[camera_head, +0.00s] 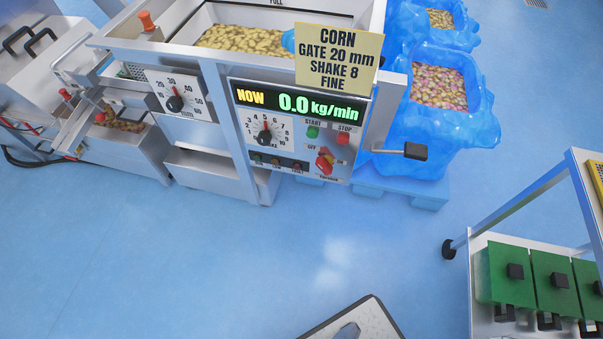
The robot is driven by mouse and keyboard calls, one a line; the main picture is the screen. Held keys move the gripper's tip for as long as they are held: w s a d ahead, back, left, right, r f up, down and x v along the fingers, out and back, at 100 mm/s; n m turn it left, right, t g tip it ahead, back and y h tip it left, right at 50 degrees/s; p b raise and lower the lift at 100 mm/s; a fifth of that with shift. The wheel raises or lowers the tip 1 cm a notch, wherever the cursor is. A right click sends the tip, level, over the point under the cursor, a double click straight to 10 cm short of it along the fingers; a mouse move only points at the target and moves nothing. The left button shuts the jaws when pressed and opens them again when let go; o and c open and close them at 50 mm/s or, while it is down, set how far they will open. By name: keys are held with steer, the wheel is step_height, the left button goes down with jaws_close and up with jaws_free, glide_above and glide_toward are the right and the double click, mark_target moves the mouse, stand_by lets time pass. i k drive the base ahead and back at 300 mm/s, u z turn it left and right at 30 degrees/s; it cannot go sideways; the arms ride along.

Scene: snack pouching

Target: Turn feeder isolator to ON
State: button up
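The feeder isolator (325,160) is a red rotary handle at the lower right of the feeder's control panel (290,150). The handle looks tilted, and a small OFF label shows to its upper left. I cannot read for sure which position it points to. The display (300,104) above reads NOW 0.0 kg/min. A green START button (312,132) and a red STOP button (343,138) sit just above the isolator. My gripper is not in view.
A card (338,58) reads CORN, GATE 20 mm, SHAKE 8, FINE. A black-ended lever (415,151) sticks out right of the panel. Blue-lined bins (450,125) stand behind. A cart with green boxes (510,275) stands at right. The blue floor before the panel is mostly clear.

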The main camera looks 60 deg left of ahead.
mark_target(325, 164)
steer(key=u, duration=0.35)
steer(key=i, duration=0.35)
steer(key=z, duration=0.25)
steer(key=k, duration=1.55)
steer(key=u, duration=2)
